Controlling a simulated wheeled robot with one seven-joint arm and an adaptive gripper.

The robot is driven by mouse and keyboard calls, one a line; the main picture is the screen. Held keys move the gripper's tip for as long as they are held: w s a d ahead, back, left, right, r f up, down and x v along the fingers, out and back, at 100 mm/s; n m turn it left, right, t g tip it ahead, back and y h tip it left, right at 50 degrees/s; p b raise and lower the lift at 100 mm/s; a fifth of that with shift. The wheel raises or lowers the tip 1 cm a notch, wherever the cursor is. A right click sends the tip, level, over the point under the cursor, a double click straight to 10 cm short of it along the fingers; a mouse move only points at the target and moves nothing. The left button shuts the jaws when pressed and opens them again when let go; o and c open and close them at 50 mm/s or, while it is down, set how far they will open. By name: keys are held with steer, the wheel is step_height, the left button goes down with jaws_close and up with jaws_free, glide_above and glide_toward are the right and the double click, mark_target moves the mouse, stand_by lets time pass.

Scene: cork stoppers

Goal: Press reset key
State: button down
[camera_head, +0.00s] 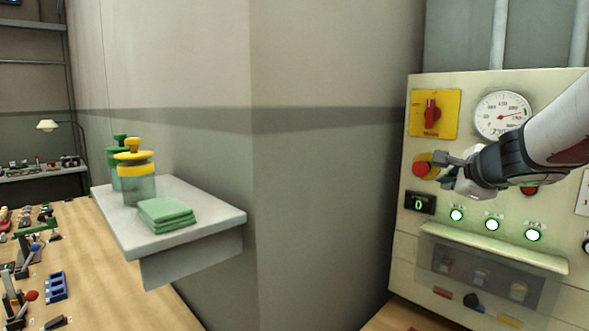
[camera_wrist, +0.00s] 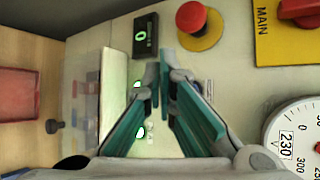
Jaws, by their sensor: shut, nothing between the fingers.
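The beige control panel (camera_head: 400,250) stands at the right of the head view. I cannot read which control is the reset key. A red mushroom button on a yellow ring (camera_head: 422,168) sits below the main switch; it also shows at the top of the wrist view (camera_wrist: 192,16). My gripper (camera_head: 440,160) is shut and empty in front of the panel, just right of that button in the head view. In the wrist view its teal fingers (camera_wrist: 161,62) meet at the tips below the button and beside the black display (camera_wrist: 146,38), which reads 0. Contact with the panel cannot be told.
Green lamps (camera_head: 492,224) line the panel above a clear flap (camera_head: 495,248) over coloured controls. A red rotary switch (camera_head: 432,114) and a round gauge (camera_head: 502,115) are higher up. A wall shelf (camera_head: 190,236) with jars (camera_head: 136,180) and green cloths (camera_head: 167,214) stands left, above a cluttered wooden table (camera_head: 95,270).

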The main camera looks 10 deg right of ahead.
steer(key=shift+w+d, duration=0.8)
steer(key=shift+d, duration=0.25)
steer(key=shift+w+d, duration=0.8)
steer(key=shift+d, duration=0.2)
steer(key=shift+w+d, duration=0.1)
steer(key=shift+w+d, duration=0.15)
steer(key=shift+d, duration=0.05)
steer(key=shift+w+d, duration=0.25)
steer(key=shift+d, duration=0.1)
stand_by(0.8)
steer(key=shift+s+a, duration=0.1)
stand_by(0.3)
steer(key=shift+s+a, duration=0.45)
steer(key=shift+a, duration=0.1)
steer(key=shift+s+a+b, duration=0.25)
steer(key=shift+s+a, duration=0.55)
steer(key=shift+a, duration=0.2)
steer(key=shift+s+a+b, duration=0.25)
steer(key=shift+s+a, duration=0.5)
steer(key=shift+a, duration=0.2)
steer(key=shift+a, duration=0.15)
